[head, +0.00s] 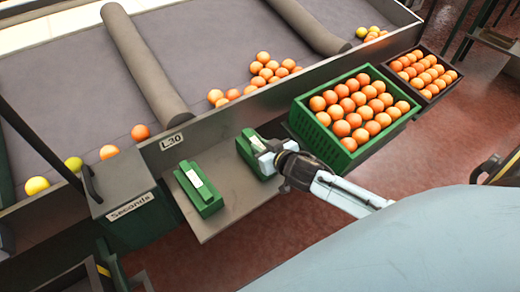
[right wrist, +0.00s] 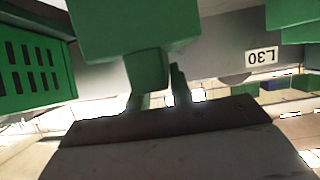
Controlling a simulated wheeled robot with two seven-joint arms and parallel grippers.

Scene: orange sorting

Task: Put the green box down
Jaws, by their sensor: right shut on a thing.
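My right gripper (head: 268,152) is shut on a green box (head: 248,147) near the right end of the grey metal shelf (head: 236,198). In the right wrist view the green box (right wrist: 125,25) fills the top middle, with a green part of it between the fingers (right wrist: 160,92). I cannot tell whether the box touches the shelf or hangs just above it. A second green box (head: 207,198) with a pale label on top sits on the shelf to the left. My left gripper is not in view.
A green crate of oranges (head: 348,155) stands right of the shelf, close to my right gripper. A dark crate of oranges (head: 446,91) is beyond it. A "Seconds" bin (head: 125,225) borders the shelf's left side. The sorting belt's wall, with an L30 label (head: 171,142), runs behind.

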